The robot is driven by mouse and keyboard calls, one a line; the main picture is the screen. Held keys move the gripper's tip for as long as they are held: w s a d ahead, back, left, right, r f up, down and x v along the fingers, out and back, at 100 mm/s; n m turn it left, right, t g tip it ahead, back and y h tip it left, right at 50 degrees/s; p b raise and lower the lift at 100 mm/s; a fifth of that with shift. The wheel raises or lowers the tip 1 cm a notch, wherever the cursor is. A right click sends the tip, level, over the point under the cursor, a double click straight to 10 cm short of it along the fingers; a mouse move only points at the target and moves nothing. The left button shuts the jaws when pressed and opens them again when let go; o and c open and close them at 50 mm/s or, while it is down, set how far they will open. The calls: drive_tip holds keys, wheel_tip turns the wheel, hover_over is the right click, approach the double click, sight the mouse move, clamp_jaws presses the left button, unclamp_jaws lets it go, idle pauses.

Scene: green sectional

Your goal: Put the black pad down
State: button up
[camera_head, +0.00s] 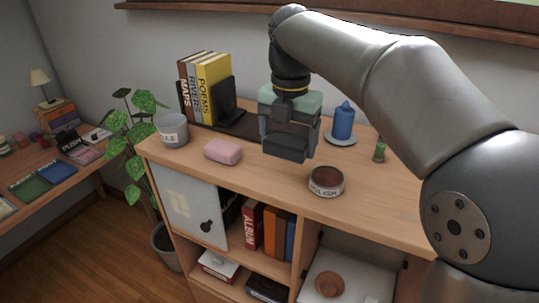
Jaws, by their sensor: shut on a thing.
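A black pad (287,148), a dark block with a flat front, is between the fingers of my gripper (289,138). My gripper points down over the middle of the wooden cabinet top (260,178) and is shut on the pad. The pad is roughly level. I cannot tell whether its underside touches the cabinet top or hangs just above it. The fingers and the greenish gripper body hide its back part.
A pink block (222,151) and grey pot (172,130) stand to the left. A round tin (326,181) is close in front right. A blue candle (343,122) and small green item (379,152) are right. Books (213,88) and a black bookend (224,101) are behind left.

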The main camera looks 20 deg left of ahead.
drive_tip(key=p, duration=0.2)
hover_over(272, 171)
drive_tip(key=f, duration=0.6)
drive_tip(key=shift+s+d, duration=0.15)
drive_tip(key=shift+s, duration=0.05)
drive_tip(key=shift+w+f, duration=0.1)
drive_tip(key=shift+f, duration=1.7)
drive_tip(key=shift+f, duration=0.2)
drive_tip(key=o, duration=0.8)
drive_tip(key=shift+r, duration=0.15)
wheel_tip(272, 171, up, 12)
drive_tip(key=shift+r, duration=0.1)
